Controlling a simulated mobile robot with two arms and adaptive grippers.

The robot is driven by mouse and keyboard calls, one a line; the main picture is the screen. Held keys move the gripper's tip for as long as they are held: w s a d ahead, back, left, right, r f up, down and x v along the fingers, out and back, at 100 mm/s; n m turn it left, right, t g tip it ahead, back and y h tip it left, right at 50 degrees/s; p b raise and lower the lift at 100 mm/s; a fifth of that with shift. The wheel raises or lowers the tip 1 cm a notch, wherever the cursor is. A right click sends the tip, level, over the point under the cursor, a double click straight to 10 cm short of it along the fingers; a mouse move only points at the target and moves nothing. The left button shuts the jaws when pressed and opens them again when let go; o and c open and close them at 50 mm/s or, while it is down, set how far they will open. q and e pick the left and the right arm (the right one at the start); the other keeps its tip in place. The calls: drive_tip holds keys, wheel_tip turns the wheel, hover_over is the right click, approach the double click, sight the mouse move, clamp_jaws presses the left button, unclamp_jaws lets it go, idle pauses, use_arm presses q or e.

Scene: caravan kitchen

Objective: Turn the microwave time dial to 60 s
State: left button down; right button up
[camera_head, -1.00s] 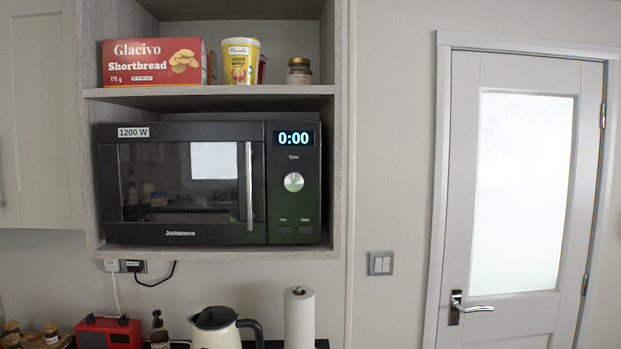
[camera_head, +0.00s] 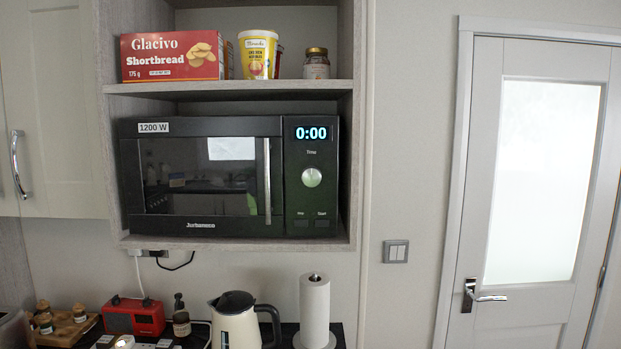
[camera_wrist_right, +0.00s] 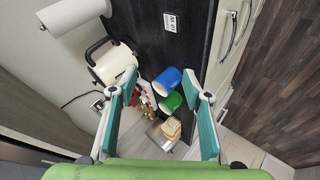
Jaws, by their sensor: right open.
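The black microwave (camera_head: 200,178) stands in a wall shelf niche in the head view, its door shut. Its round silver time dial (camera_head: 312,177) is on the right panel, below a display (camera_head: 311,133) that reads 0:00. Two buttons sit under the dial. My right gripper (camera_wrist_right: 160,108) shows in the right wrist view, open, with nothing between its teal fingers. The microwave is not visible in that view. No gripper shows in the head view.
A shortbread box (camera_head: 172,56), a yellow tub (camera_head: 258,54) and a jar (camera_head: 316,64) stand on the shelf above. A cream kettle (camera_head: 236,322), paper towel roll (camera_head: 314,312) and red radio (camera_head: 134,316) stand on the counter below. A door (camera_head: 540,180) is at right.

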sight(311, 178)
drive_tip(key=w+a+r+n+t, duration=0.25)
drive_tip(key=r+n, duration=0.35)
drive_tip(key=r, duration=0.4)
drive_tip(key=w+a+r+n+t, duration=0.2)
drive_tip(key=w+a+r+n, duration=0.3)
drive_tip(key=r, duration=0.5)
drive_tip(key=d+r+n+t+h, duration=0.25)
drive_tip(key=r+n, duration=0.25)
drive_tip(key=r, duration=0.5)
drive_tip(key=d+r+n+t+h, duration=0.25)
drive_tip(key=r+n, duration=0.25)
drive_tip(key=r, duration=0.6)
drive_tip(key=w+p, duration=0.3)
drive_tip(key=w, duration=0.3)
drive_tip(key=w+p, duration=0.4)
drive_tip(key=w, duration=0.3)
drive_tip(key=shift+w+d+f, duration=0.1)
drive_tip(key=shift+w+d, duration=0.05)
drive_tip(key=shift+d, duration=0.05)
drive_tip(key=shift+w+f, duration=0.15)
drive_tip(key=shift+w, duration=0.25)
drive_tip(key=c, duration=1.1)
